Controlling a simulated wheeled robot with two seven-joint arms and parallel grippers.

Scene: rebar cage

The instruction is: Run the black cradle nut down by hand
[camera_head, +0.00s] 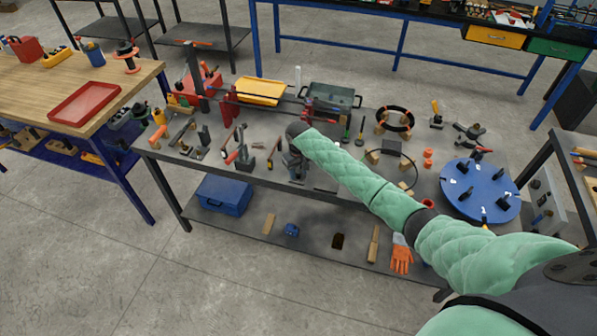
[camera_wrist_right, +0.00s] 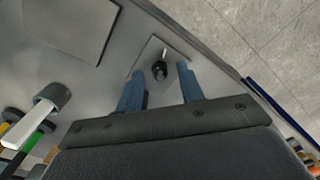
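In the right wrist view, a small black round part with a short pale stud, seemingly the black cradle nut (camera_wrist_right: 159,69), sits on a grey plate (camera_wrist_right: 150,50). My right gripper (camera_wrist_right: 160,78) has its two blue fingers apart, one on each side of the nut in the picture. I see gaps between the nut and both fingers, but cannot tell how far beyond the fingertips it lies. In the head view, my right gripper (camera_head: 297,172) hangs over the front middle of the grey bench (camera_head: 330,184); the hand hides the nut there. My left gripper is not in view.
A blue round plate (camera_head: 476,192) with several black knobs stands at the bench's right. Clamps and tools crowd the left, near a red-handled clamp (camera_head: 240,155). A grey cylinder (camera_wrist_right: 52,95) shows left in the wrist view.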

